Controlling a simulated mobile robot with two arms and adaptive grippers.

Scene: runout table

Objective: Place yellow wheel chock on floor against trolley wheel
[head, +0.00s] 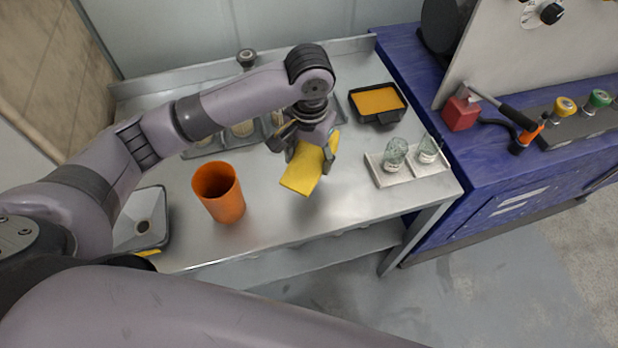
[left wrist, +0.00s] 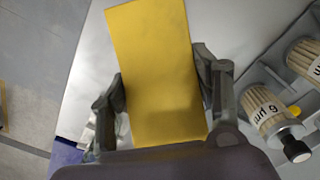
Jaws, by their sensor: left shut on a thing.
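The yellow wheel chock (head: 303,177) is held by my left gripper (head: 305,152) over the middle of the metal table. In the left wrist view the chock (left wrist: 158,70) fills the space between the two fingers of the left gripper (left wrist: 165,98), which touch or nearly touch its sides. The gripper's fingers are shut on it. I cannot tell how far above the table it is. No trolley wheel is seen in either view. My right gripper is not in view; an arm of mine crosses the bottom of the head view.
An orange cup (head: 220,194) stands left of the chock. A black tray with orange contents (head: 378,101) and a pale tray with glass jars (head: 409,172) are to the right. A blue cabinet (head: 480,190) adjoins the table. Grey floor (head: 480,300) is open at the lower right.

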